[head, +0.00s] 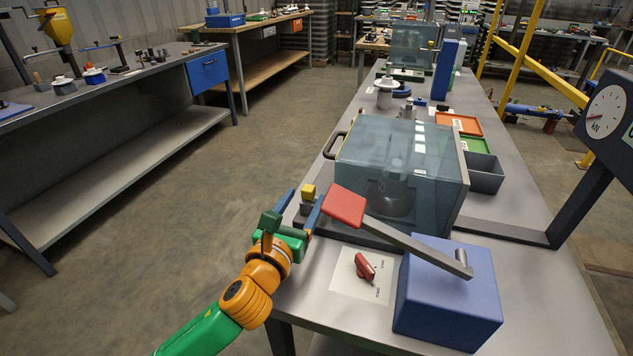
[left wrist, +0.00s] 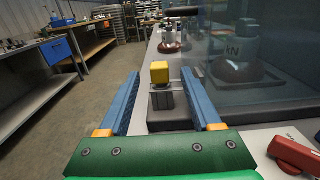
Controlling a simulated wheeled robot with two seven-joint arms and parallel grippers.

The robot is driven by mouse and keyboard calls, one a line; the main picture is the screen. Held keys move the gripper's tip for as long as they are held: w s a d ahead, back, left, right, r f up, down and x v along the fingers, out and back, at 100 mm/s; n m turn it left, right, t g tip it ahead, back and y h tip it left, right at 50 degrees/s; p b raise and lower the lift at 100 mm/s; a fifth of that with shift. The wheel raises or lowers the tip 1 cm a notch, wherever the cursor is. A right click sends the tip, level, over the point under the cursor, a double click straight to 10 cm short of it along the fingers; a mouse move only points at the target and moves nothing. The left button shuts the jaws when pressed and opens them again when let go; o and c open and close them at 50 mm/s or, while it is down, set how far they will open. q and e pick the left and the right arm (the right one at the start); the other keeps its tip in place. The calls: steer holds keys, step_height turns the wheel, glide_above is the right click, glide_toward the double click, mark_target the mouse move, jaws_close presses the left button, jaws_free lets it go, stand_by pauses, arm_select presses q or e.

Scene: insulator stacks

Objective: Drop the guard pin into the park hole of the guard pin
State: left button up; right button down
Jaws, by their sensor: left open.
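The guard pin, with a yellow block-shaped head (head: 308,191), stands upright at the front left corner of the clear guard box. In the left wrist view its yellow head (left wrist: 160,72) sits above a short grey stem and a dark block (left wrist: 168,118). My left gripper (head: 301,203) is open, its two blue fingers apart. In the left wrist view the pin head shows between the fingertips, with a gap on each side and no contact visible. The park hole cannot be made out; I cannot tell how deep the pin sits. My right gripper is not in view.
The clear guard box (head: 400,165) with a black handle (head: 334,145) covers an insulator. A red-ended lever (head: 345,206) reaches from a blue box (head: 447,300) close beside my left gripper. The floor to the left is clear.

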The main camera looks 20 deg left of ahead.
mark_target(310, 187)
arm_select(q)
steer(key=shift+w+r, duration=0.2)
steer(key=shift+w, duration=0.45)
steer(key=w, duration=0.5)
steer(key=shift+w+d+f+b, duration=0.1)
steer(key=shift+d+b, duration=0.05)
steer(key=shift+b, duration=0.15)
steer(key=c, duration=0.3)
jaws_close()
